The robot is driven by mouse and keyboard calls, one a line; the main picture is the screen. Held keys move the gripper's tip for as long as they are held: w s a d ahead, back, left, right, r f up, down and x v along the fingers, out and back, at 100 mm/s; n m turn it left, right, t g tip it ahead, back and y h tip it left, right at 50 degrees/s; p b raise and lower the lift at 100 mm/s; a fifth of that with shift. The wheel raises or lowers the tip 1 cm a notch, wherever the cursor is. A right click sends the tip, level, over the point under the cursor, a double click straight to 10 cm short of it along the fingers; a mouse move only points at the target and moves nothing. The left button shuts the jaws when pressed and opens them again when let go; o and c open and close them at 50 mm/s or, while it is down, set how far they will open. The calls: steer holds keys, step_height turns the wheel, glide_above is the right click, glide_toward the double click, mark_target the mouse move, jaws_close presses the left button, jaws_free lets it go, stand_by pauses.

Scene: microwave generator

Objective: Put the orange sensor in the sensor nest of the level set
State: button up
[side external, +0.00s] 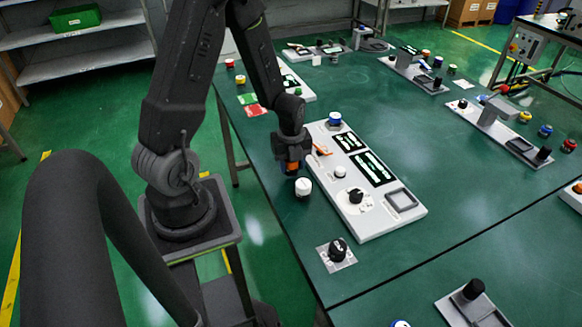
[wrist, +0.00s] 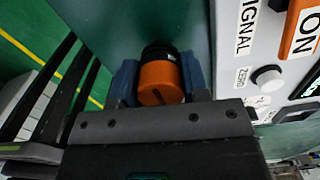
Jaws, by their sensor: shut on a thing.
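The orange sensor (wrist: 160,84) is a short cylinder with a black end. My gripper (wrist: 160,82) is shut on it, with one blue-grey finger on each side. In the side external view, my gripper (side external: 293,163) hangs at the left edge of a white instrument panel (side external: 378,229), and an orange part of the sensor (side external: 292,167) shows between its fingers. The sensor looks held above the table, but its height is hard to tell. I cannot tell which unit is the level set, and I cannot make out its sensor nest.
A white-topped cylinder (side external: 303,186) stands just below my gripper. The panel carries knobs, displays and a square frame (side external: 401,200). A black knob on a plate (side external: 338,252) is in front. Other units (side external: 497,128) stand right and back. Green table (side external: 430,140) is bare between them.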

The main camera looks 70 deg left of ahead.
steer(key=shift+f, duration=0.9)
steer(key=shift+f, duration=0.1)
steer(key=shift+f, duration=0.1)
steer(key=o, duration=1)
steer(key=shift+c, duration=0.2)
